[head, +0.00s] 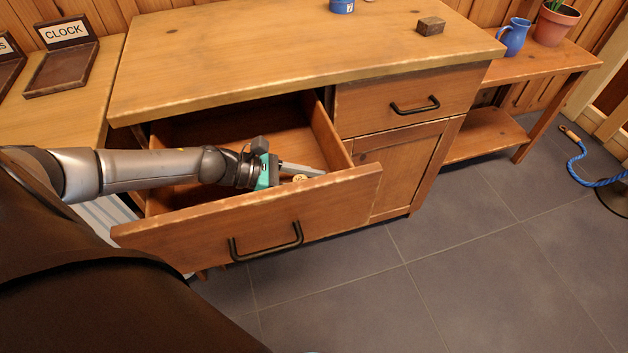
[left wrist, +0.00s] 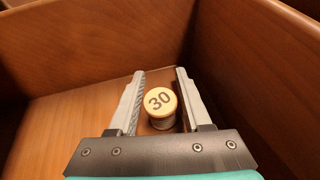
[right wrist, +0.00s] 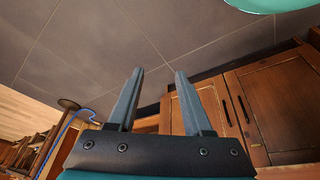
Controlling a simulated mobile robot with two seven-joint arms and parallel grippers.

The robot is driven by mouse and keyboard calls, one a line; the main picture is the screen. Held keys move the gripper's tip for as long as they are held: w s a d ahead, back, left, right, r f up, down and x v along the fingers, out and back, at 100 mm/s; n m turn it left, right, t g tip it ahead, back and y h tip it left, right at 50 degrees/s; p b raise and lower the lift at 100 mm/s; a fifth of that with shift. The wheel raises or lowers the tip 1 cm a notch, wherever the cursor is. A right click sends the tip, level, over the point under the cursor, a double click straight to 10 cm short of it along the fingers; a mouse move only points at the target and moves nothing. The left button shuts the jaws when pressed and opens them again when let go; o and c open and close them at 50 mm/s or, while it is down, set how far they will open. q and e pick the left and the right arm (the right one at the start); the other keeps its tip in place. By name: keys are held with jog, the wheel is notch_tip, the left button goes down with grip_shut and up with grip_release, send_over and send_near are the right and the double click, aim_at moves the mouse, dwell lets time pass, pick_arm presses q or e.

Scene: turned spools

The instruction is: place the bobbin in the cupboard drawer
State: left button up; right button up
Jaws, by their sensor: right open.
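In the left wrist view the bobbin (left wrist: 160,101) stands upright on the drawer floor near a corner. My left gripper (head: 308,171) is inside the open drawer (head: 270,222), its fingers apart on either side of the bobbin with small gaps showing in the left wrist view (left wrist: 160,71). The bobbin's lower part is partly hidden. My right gripper (right wrist: 155,72) is open and empty over the tiled floor, seen only in the right wrist view.
The cupboard top (head: 290,45) overhangs the drawer's back. On it are a wooden block (head: 430,26) and a blue container (head: 342,5). A side table at the right holds a blue jug (head: 514,37) and a potted plant (head: 556,24). A CLOCK sign (head: 66,58) stands left. The front floor is clear.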

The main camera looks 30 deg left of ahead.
pick_arm(q)
jog(key=shift+o, duration=1.2)
pick_arm(e)
jog(key=shift+f, duration=0.1)
pick_arm(q)
jog(key=shift+r, duration=0.15)
jog(key=p+v, duration=0.2)
jog(key=v, duration=0.4)
jog(key=shift+d+p, duration=0.1)
jog(key=shift+p, duration=0.25)
jog(key=shift+v, duration=0.85)
pick_arm(e)
notch_tip(320, 180, down, 6)
jog(key=s+g, duration=0.1)
jog(key=s, duration=0.1)
jog(key=shift+s+d, duration=0.2)
jog(key=shift+s, duration=0.1)
jog(key=shift+f, duration=0.1)
